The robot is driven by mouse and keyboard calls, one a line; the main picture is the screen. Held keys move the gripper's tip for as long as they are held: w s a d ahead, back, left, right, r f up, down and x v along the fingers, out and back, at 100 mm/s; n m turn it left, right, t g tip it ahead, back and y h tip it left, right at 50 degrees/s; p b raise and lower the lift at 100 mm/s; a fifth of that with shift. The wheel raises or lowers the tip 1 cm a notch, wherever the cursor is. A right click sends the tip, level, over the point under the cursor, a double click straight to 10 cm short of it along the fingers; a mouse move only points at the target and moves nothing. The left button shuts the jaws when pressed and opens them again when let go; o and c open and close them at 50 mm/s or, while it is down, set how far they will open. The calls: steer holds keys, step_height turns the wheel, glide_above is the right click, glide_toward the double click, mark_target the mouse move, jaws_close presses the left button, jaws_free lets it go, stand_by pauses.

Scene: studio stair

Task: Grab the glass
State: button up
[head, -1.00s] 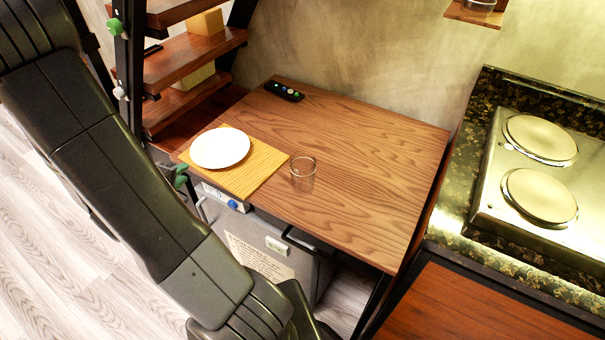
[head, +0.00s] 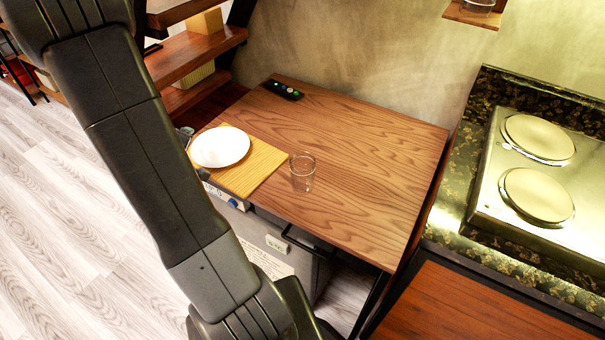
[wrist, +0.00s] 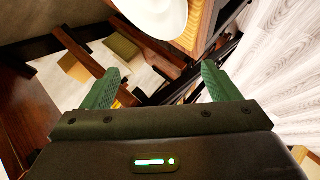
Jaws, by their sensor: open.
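A clear, empty glass (head: 303,173) stands upright on the wooden table (head: 360,150), just right of a wooden board, in the head view. It is not visible in the wrist view. My gripper (wrist: 158,88) shows in the wrist view with its two green fingers spread apart and nothing between them. In the head view my arm passes in front of the table's left side, and the gripper cannot be made out there. In the wrist view the plate (wrist: 158,14) and the board's edge lie beyond the fingers at the top.
A white plate (head: 220,147) rests on the wooden board (head: 262,170) left of the glass. A black remote (head: 284,90) lies at the table's back edge. Stair treads (head: 195,55) stand at left, a hob (head: 540,170) at right. The table's middle and right are clear.

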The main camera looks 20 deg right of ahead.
steer(key=d, duration=0.1)
steer(key=w+d+r+y, duration=0.1)
steer(key=d+g+y, duration=0.1)
steer(key=shift+w+d+r, duration=0.2)
steer(key=shift+w+r, duration=0.15)
steer(key=s+d+r+g+y+p, duration=0.1)
steer(key=s+d+r+g+y, duration=0.15)
steer(key=d, duration=0.45)
steer(key=m+g+h+p, duration=0.1)
steer(key=m+g+h, duration=0.1)
steer(key=g, duration=0.6)
glide_toward(301, 158)
steer(key=s+a, duration=0.1)
steer(key=s, duration=0.2)
steer(key=shift+t, duration=0.25)
step_height(301, 158, down, 7)
steer(key=shift+f, duration=0.1)
steer(key=shift+s+f, duration=0.1)
steer(key=shift+f, duration=2.6)
steer(key=shift+d, duration=0.1)
steer(key=c, duration=1.2)
